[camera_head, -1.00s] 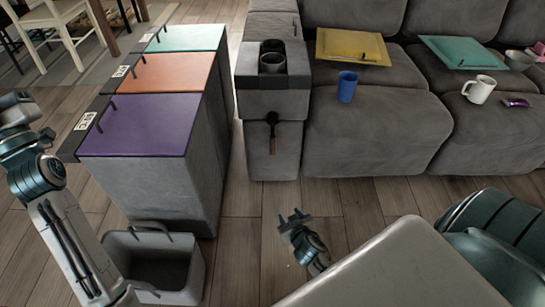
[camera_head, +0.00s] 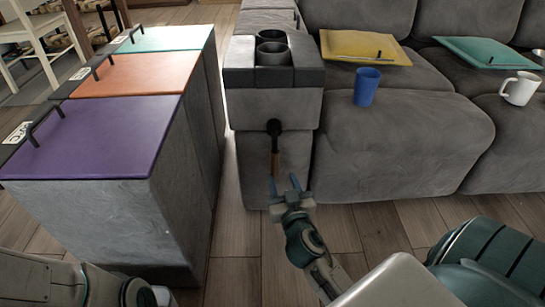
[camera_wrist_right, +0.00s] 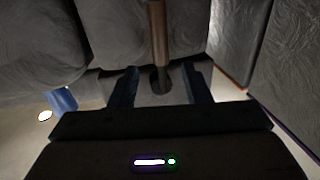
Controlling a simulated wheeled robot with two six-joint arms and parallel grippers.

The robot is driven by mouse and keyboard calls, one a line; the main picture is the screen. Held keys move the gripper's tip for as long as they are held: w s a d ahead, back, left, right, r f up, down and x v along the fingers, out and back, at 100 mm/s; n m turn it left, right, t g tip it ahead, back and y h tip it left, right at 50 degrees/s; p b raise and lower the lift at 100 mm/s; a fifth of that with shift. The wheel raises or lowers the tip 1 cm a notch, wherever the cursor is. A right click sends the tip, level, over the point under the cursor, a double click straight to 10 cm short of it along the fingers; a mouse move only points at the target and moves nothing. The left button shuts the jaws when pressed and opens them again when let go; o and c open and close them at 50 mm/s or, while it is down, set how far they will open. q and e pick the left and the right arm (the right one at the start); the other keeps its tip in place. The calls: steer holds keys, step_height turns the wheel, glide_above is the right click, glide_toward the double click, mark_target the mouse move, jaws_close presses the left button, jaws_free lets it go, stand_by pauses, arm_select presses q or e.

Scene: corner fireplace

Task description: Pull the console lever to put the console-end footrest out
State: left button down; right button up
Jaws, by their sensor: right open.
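The console lever (camera_head: 274,150) has a dark pivot and a brown handle hanging down on the front of the grey console (camera_head: 272,106). My right gripper (camera_head: 284,184) is open, just below and in front of the handle. In the right wrist view, the lever (camera_wrist_right: 157,35) runs down the middle to its dark round end, between the lines of the two open fingers (camera_wrist_right: 160,85). I cannot tell whether they touch it. The console-end seat (camera_head: 400,140) has its front flush, with no footrest out. Of my left arm only links show at the bottom left; its gripper is out of view.
Bins with teal (camera_head: 165,38), orange (camera_head: 138,73) and purple (camera_head: 95,138) lids stand left of the console, with a narrow floor gap between. A white mug (camera_head: 521,88) is further right.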

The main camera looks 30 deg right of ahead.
mark_target(276, 161)
steer(key=b+x, duration=0.1)
steer(key=x, duration=0.9)
steer(key=shift+b, duration=0.3)
jaws_close()
